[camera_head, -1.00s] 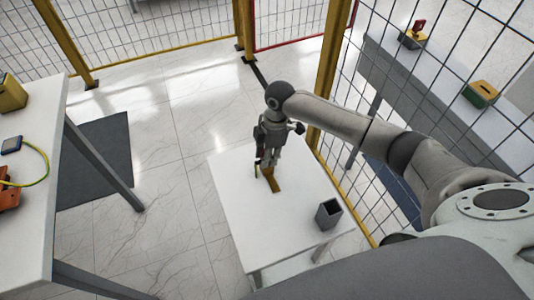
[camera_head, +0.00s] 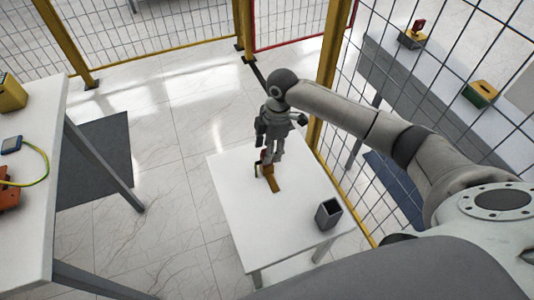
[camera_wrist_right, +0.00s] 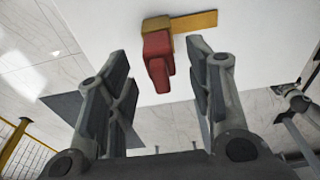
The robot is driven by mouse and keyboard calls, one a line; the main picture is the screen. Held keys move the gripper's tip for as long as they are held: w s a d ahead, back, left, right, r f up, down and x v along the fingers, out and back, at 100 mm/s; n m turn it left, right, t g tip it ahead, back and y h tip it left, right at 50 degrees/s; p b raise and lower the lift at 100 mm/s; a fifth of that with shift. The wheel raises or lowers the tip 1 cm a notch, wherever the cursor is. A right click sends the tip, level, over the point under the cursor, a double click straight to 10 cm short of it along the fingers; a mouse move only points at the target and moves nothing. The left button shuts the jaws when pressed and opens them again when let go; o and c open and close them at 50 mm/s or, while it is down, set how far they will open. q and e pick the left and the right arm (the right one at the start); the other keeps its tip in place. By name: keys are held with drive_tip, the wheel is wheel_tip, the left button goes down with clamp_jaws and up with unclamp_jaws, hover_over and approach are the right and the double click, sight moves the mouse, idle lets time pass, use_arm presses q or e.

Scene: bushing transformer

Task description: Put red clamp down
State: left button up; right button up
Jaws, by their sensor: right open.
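The red clamp (camera_wrist_right: 157,58) sits on the white table at one end of a flat yellow-brown bar in the right wrist view. In the head view the clamp (camera_head: 264,157) is small and partly hidden below my right gripper (camera_head: 272,155). In the right wrist view my right gripper (camera_wrist_right: 160,105) is open, its two fingers spread apart with the clamp between and beyond their tips. The fingers appear clear of the clamp. My left gripper is not in view.
The yellow-brown bar (camera_head: 271,180) lies on the white table (camera_head: 240,210). A dark open box (camera_head: 328,213) stands near the table's right corner. A wire fence with yellow posts (camera_head: 330,75) runs behind and to the right. Another table (camera_head: 30,220) stands at left.

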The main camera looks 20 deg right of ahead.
wheel_tip(320, 180, up, 9)
drive_tip(key=d, duration=0.1)
drive_tip(key=shift+d, duration=0.15)
drive_tip(key=shift+s+f, duration=0.1)
drive_tip(key=shift+f, duration=0.1)
idle(0.3)
